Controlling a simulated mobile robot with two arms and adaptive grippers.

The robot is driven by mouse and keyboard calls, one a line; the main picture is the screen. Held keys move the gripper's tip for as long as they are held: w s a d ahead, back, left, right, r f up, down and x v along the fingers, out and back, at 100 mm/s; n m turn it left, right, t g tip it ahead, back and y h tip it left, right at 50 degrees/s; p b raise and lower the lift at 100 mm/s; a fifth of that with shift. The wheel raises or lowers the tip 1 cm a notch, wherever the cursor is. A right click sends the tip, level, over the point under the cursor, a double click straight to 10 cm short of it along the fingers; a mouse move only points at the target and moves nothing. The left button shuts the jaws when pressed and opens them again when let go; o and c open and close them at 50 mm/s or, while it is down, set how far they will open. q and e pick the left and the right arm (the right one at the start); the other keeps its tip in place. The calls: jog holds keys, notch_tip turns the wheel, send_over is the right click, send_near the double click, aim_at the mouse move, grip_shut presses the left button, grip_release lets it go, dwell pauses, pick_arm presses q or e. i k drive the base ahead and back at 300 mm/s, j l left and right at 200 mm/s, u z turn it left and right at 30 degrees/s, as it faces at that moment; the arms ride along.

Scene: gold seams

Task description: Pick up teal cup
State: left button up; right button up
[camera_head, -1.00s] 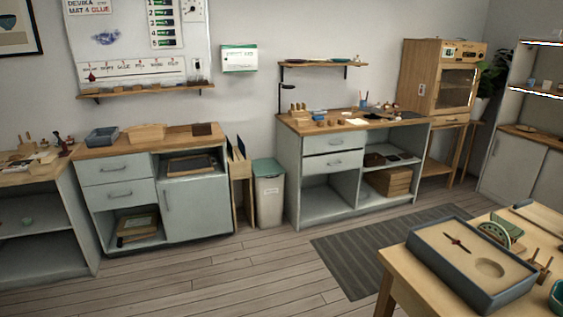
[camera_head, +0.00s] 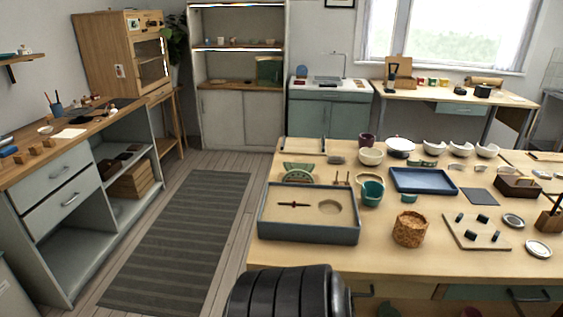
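A teal cup (camera_head: 372,193) stands on the wooden worktable (camera_head: 300,257), just right of a grey-blue box with a sand-coloured inside (camera_head: 310,233). A much smaller teal piece (camera_head: 409,198) sits to its right, too small to make out clearly. A cream bowl (camera_head: 371,157) is behind the teal cup. Neither of my grippers is in view.
A blue tray (camera_head: 430,181), a cork-like container (camera_head: 409,229) and a board with small dark pieces (camera_head: 477,232) crowd the table. White bowls line its back. A striped grey rug (camera_head: 178,240) covers open floor to the left.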

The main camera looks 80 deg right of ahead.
aim_at(372, 191)
jog(key=z, duration=2)
